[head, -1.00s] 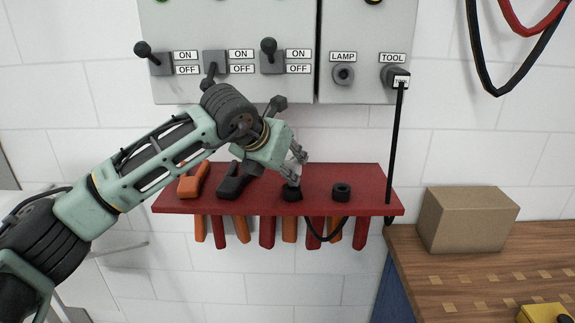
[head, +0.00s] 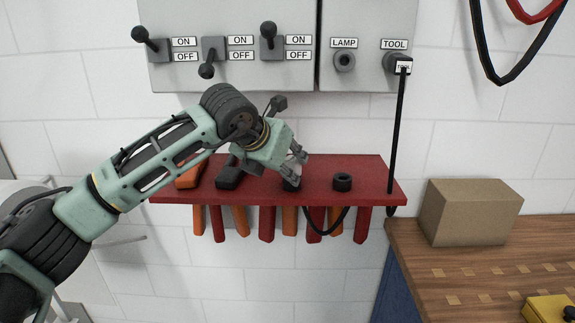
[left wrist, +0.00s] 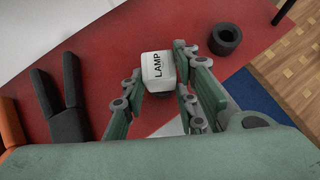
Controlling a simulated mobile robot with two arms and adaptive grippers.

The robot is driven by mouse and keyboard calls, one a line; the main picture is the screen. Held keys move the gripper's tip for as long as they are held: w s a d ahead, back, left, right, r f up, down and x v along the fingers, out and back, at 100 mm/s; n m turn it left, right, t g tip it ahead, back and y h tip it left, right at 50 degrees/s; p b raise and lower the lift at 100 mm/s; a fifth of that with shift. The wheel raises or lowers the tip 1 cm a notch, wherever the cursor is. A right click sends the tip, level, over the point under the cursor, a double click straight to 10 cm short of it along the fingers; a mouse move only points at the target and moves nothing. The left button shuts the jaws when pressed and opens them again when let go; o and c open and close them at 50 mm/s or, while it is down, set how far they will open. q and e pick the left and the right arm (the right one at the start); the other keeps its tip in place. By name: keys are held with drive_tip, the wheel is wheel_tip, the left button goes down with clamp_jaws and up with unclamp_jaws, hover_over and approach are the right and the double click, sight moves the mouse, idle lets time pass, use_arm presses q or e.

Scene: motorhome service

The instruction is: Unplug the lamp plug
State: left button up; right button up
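The lamp plug (left wrist: 157,70), a white block marked LAMP with a dark base, stands on the red shelf (left wrist: 95,45). In the head view the plug (head: 291,185) is partly hidden by my left gripper (head: 298,165), which is just above it. In the left wrist view my left gripper (left wrist: 160,88) has its fingers apart, one on each side of the plug, with small gaps showing. The LAMP socket (head: 344,61) on the grey panel is empty. My right gripper is not in view.
The tool plug (head: 403,66) sits in the TOOL socket, its black cord hanging past the shelf's right end. A black ring (head: 342,182) and orange and black tool handles lie on the shelf. A cardboard box (head: 472,212) stands on the wooden bench (head: 500,262).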

use_arm(q)
drive_tip(key=o, duration=0.5)
